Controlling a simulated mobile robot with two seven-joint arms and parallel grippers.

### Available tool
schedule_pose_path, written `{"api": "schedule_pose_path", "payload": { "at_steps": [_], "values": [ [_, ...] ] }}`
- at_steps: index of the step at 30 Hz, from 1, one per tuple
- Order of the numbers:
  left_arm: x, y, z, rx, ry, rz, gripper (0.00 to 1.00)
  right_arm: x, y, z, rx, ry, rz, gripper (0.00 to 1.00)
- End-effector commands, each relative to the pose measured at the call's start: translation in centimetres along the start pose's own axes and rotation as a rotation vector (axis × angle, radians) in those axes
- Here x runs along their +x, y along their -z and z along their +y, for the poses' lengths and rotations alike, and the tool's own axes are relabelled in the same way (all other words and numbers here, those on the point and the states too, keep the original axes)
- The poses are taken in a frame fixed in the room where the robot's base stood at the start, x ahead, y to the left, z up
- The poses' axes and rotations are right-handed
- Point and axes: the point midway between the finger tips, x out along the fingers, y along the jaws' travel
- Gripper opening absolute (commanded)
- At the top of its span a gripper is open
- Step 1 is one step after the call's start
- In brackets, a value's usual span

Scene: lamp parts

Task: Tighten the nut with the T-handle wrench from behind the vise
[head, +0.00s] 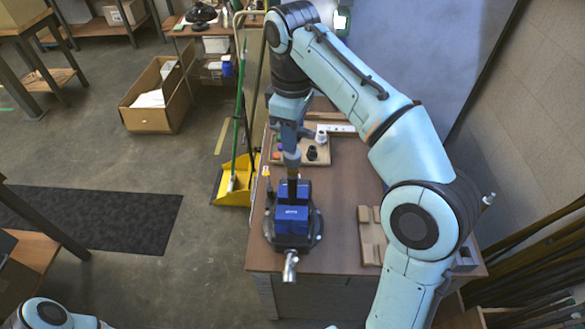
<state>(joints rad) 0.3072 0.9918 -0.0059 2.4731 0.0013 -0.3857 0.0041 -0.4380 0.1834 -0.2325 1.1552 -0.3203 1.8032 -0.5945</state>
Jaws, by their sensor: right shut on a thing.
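The blue vise (292,220) stands on a round dark base near the front left of the brown workbench, with its metal screw end toward me. My right gripper (291,164) points down just behind and above the vise. It is shut on the T-handle wrench, whose dark shaft (292,189) shows upright below the fingers at the back of the vise jaws. The handle is mostly hidden by the gripper. The nut is hidden, so I cannot tell how the wrench sits on it. My left gripper is out of view; only part of my left arm shows at bottom left.
A wooden tray (281,157) with small black and white parts lies behind the vise. Light wooden blocks (369,228) lie on the bench to the right, near my right arm. A yellow dustpan (233,183) and broom stand left of the bench.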

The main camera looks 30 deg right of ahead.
Motion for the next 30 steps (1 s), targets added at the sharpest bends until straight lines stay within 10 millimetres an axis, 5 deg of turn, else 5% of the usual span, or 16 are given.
{"api": "schedule_pose_path", "payload": {
  "at_steps": [30],
  "values": [
    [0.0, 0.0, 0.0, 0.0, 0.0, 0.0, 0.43, -0.04, 0.01, -0.03, -1.045, 0.0, -0.002, 0.0]
  ]
}}
